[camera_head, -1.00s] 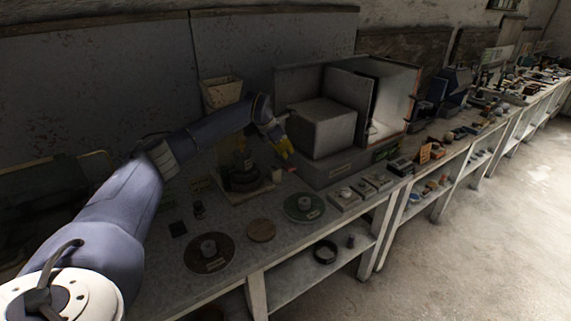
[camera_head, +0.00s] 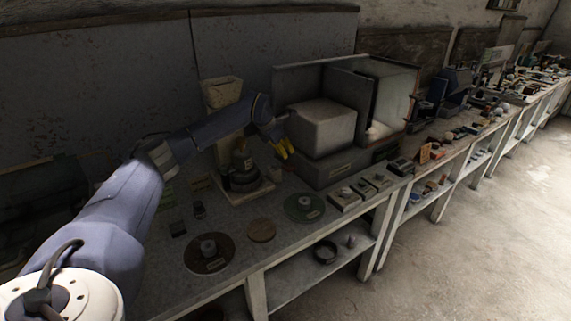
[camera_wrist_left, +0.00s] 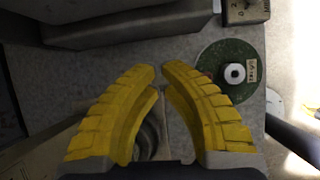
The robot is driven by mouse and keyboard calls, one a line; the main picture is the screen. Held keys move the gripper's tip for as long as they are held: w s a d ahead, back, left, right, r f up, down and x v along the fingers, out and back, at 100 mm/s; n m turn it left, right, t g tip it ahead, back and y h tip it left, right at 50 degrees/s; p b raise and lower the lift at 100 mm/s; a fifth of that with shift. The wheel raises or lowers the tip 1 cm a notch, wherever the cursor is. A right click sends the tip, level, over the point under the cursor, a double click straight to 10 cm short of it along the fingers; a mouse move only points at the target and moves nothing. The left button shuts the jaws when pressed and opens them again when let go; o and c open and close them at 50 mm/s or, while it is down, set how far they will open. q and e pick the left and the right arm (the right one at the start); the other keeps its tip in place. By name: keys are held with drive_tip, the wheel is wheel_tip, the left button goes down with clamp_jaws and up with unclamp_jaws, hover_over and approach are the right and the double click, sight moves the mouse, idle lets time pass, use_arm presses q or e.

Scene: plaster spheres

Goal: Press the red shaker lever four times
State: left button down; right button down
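My left gripper (camera_head: 285,149) has yellow fingers and hangs above the bench, in front of a grey box-shaped machine. In the left wrist view the two fingertips (camera_wrist_left: 161,78) nearly meet, with nothing seen between them. A dark round device on a pale square base (camera_head: 243,185), perhaps the shaker, stands just left of and below the gripper. A small pale item (camera_head: 274,173) sits beside that base. I cannot make out a red lever clearly in either view. In the wrist view, part of a round thing shows below, between the fingers. My right gripper is not in view.
The grey machine (camera_head: 321,129) stands close beside the gripper. A green disc (camera_head: 304,208), a brown disc with a weight (camera_head: 209,254) and a round wooden piece (camera_head: 261,230) lie toward the bench's front edge. Small boxes (camera_head: 344,200) stand to the right.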

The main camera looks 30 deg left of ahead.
use_arm(q)
drive_tip(key=shift+d+f, duration=0.1)
drive_tip(key=shift+f, duration=0.05)
drive_tip(key=shift+f, duration=0.25)
drive_tip(key=shift+s+d+f, duration=0.15)
drive_tip(key=shift+d+f, duration=0.1)
drive_tip(key=shift+f, duration=0.3)
drive_tip(key=shift+s+d+f, duration=0.1)
drive_tip(key=shift+d+f, duration=0.2)
drive_tip(key=shift+f, duration=0.3)
drive_tip(key=shift+s+d+f, duration=0.15)
drive_tip(key=shift+d+f, duration=0.1)
drive_tip(key=shift+f, duration=0.3)
idle(3.1)
drive_tip(key=shift+w+a+r, duration=0.15)
drive_tip(key=shift+a+r, duration=0.15)
drive_tip(key=shift+r, duration=0.4)
drive_tip(key=shift+w+a+r, duration=0.1)
drive_tip(key=shift+a+r, duration=0.15)
drive_tip(key=shift+r, duration=0.5)
drive_tip(key=shift+w+a+r, duration=0.15)
drive_tip(key=shift+a+r, duration=0.15)
drive_tip(key=shift+r, duration=0.4)
